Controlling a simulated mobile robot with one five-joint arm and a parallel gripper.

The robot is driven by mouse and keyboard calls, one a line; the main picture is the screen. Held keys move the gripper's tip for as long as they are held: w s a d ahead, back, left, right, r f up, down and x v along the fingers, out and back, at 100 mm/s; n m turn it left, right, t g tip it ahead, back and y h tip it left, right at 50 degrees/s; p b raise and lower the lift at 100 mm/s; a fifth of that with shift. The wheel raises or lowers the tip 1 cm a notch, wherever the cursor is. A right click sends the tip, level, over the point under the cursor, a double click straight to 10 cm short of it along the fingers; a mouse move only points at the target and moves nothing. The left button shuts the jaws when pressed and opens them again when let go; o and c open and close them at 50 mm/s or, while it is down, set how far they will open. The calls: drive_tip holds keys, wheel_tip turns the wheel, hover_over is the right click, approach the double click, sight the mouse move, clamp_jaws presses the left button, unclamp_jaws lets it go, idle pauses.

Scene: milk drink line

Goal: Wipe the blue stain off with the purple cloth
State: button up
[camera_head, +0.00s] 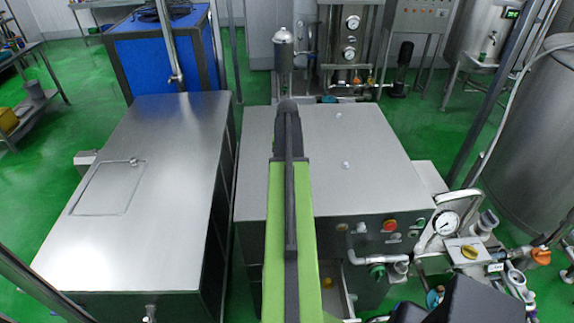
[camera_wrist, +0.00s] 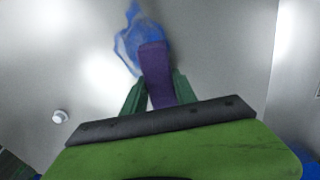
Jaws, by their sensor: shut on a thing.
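The purple cloth (camera_wrist: 154,62) is held between the green fingers of my gripper (camera_wrist: 159,84) in the wrist view. The gripper is shut on it. The blue stain (camera_wrist: 129,44) is an irregular patch on the grey metal surface, just beyond and beside the cloth's far end. The cloth overlaps part of the stain in the picture; I cannot tell whether it touches the surface. In the head view my own arm stands in front, and the cloth, the stain and the gripper's fingers do not show.
The metal machine top (camera_head: 375,165) lies below my arm, with small white knobs; one knob (camera_wrist: 59,116) is left of the gripper in the wrist view. A steel cabinet (camera_head: 165,170) stands to the left. A pressure gauge (camera_head: 446,223) and pipes are at the right front.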

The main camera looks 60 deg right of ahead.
drive_tip(key=shift+w+f+b, duration=0.1)
drive_tip(key=shift+f+b, duration=0.95)
idle(0.4)
drive_tip(key=shift+r, duration=0.1)
